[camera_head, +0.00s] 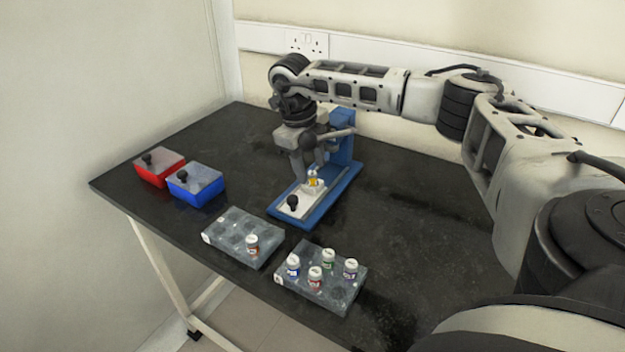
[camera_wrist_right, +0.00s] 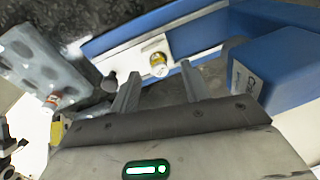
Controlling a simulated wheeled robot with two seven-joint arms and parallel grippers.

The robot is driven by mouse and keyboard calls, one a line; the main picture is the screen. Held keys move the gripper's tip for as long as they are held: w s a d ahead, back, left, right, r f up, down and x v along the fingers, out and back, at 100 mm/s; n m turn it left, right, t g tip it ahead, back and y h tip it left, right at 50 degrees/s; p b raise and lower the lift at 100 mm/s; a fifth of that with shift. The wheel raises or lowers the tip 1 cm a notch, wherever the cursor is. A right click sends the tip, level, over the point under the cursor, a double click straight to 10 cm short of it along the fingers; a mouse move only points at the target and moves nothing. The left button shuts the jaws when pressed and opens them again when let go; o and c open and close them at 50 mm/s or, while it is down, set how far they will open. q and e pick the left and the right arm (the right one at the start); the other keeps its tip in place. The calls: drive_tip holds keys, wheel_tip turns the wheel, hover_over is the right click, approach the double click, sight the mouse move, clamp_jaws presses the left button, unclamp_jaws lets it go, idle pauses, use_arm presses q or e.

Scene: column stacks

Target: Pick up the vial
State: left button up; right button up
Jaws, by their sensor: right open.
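A vial with a yellow band (camera_head: 313,178) sits in the pale holder on the blue stand (camera_head: 343,187); it also shows in the right wrist view (camera_wrist_right: 158,66). My right gripper (camera_head: 309,168) is over the stand with its fingers pointing down close to the vial. In the right wrist view the two fingers (camera_wrist_right: 159,76) are spread apart, with the vial showing just beyond the gap between their tips. Nothing is held between them. My left gripper is in neither view.
One grey rack (camera_head: 228,222) holds one red-labelled vial (camera_head: 252,244). A second grey rack (camera_head: 342,297) holds several vials. A red box (camera_head: 150,174) and a blue box (camera_head: 197,192) stand at the left. The dark table (camera_head: 410,235) is clear right of the stand.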

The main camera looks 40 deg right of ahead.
drive_tip(key=shift+d+f, duration=0.1)
drive_tip(key=shift+f, duration=0.55)
clamp_jaws()
drive_tip(key=shift+r, duration=0.15)
